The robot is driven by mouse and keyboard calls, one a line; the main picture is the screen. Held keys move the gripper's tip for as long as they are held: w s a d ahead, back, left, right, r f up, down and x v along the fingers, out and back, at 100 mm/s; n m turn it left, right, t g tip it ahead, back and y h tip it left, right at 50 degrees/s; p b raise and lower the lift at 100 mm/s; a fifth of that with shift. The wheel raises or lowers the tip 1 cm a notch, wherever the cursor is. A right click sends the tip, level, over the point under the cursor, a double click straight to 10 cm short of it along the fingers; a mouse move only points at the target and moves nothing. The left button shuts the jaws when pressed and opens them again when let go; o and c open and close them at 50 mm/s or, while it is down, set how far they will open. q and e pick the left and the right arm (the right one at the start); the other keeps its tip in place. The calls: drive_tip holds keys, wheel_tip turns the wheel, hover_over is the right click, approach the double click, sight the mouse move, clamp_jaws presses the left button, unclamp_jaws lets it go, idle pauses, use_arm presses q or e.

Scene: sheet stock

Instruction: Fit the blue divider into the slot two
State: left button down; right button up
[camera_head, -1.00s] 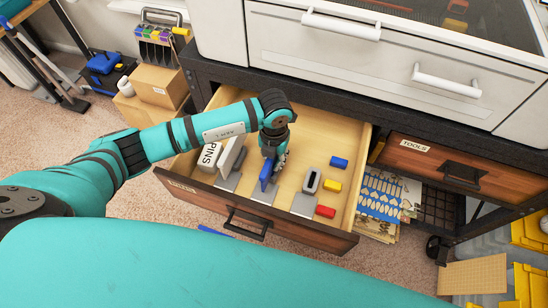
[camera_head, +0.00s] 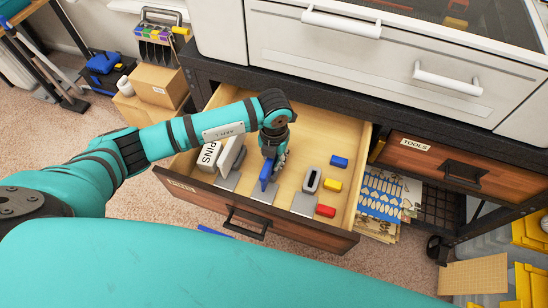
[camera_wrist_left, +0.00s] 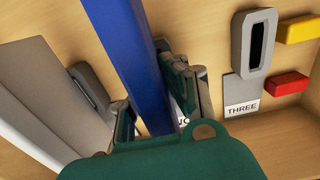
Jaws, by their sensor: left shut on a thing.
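My left gripper (camera_head: 274,150) is shut on the blue divider (camera_head: 266,174) inside the open drawer. In the left wrist view the blue divider (camera_wrist_left: 136,70) runs between the two fingers (camera_wrist_left: 165,115). It stands over the middle label plate (camera_head: 262,195), whose lettering is mostly covered in the left wrist view. The slot holder there is largely hidden behind the divider and gripper, so I cannot tell whether the divider's lower end is inside it. To the right, the empty grey slot holder (camera_head: 312,180) stands by the plate marked THREE (camera_wrist_left: 241,107). My right gripper is out of view.
A pale upright panel (camera_head: 231,152) and a white PINS box (camera_head: 209,153) stand left of the divider. Blue (camera_head: 339,162), yellow (camera_head: 332,185) and red (camera_head: 325,211) blocks lie at the right. The drawer front (camera_head: 290,232) borders the near side; bare drawer floor lies behind.

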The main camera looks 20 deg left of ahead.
use_arm(q)
drive_tip(key=shift+s+f, duration=0.15)
drive_tip(key=shift+f, duration=0.1)
drive_tip(key=c, duration=1.7)
unclamp_jaws()
drive_tip(key=shift+c, duration=0.2)
drive_tip(key=o, duration=0.9)
drive_tip(key=shift+r, duration=0.1)
drive_tip(key=shift+c, duration=0.2)
drive_tip(key=shift+r, duration=0.15)
drive_tip(key=shift+r+p, duration=2.65)
drive_tip(key=shift+r, duration=0.7)
drive_tip(key=shift+r, duration=0.1)
